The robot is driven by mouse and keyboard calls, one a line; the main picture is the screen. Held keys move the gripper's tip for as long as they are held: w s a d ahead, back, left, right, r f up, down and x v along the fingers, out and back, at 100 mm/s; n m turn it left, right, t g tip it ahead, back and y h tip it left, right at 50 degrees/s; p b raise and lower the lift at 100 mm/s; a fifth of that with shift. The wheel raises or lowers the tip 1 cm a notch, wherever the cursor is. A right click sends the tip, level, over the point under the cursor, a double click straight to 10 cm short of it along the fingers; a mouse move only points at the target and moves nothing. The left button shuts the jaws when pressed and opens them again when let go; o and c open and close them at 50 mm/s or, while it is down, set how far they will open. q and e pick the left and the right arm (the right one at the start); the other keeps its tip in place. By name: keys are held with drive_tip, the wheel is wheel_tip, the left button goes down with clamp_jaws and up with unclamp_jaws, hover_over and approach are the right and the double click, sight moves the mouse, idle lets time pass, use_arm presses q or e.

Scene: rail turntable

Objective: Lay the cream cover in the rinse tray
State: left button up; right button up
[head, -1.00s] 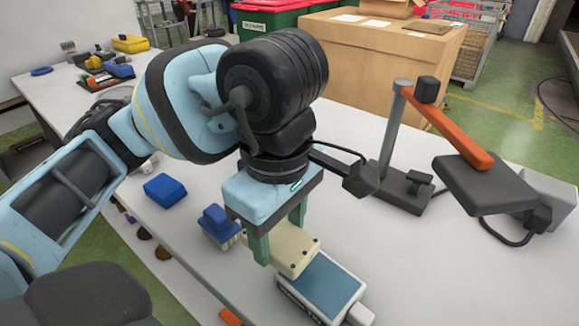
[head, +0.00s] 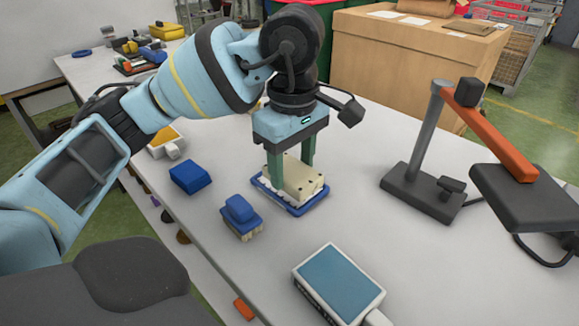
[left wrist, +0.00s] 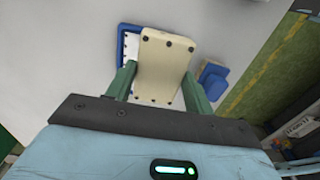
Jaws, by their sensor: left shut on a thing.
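The cream cover (head: 300,177) is a pale block with small dark dots, held between the green fingers of my left gripper (head: 289,160). It is over the rinse tray (head: 292,209), a shallow tray with a blue rim, and hides most of its inside. In the left wrist view the cover (left wrist: 165,62) lies between the fingers, with the blue tray rim (left wrist: 121,42) showing beside it and a strip of white interior. I cannot tell whether the cover touches the tray floor. My right gripper is not in view.
A blue-and-cream brush (head: 240,217) and a blue block (head: 190,177) stand left of the tray. A blue-topped device (head: 340,285) is in front. A grey stand with an orange arm (head: 425,175) is to the right. Bare tabletop lies between them.

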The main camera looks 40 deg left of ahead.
sight(289, 156)
use_arm(q)
drive_tip(key=shift+w+a+f, duration=0.1)
drive_tip(key=shift+w+a, duration=0.7)
drive_tip(key=shift+a, duration=0.1)
drive_tip(key=shift+w+a, duration=0.3)
drive_tip(key=f, duration=0.3)
drive_tip(key=shift+w+a+f, duration=0.1)
drive_tip(key=shift+a+f, duration=0.05)
drive_tip(key=shift+a, duration=0.05)
drive_tip(key=shift+f, duration=0.15)
drive_tip(key=shift+f, duration=0.15)
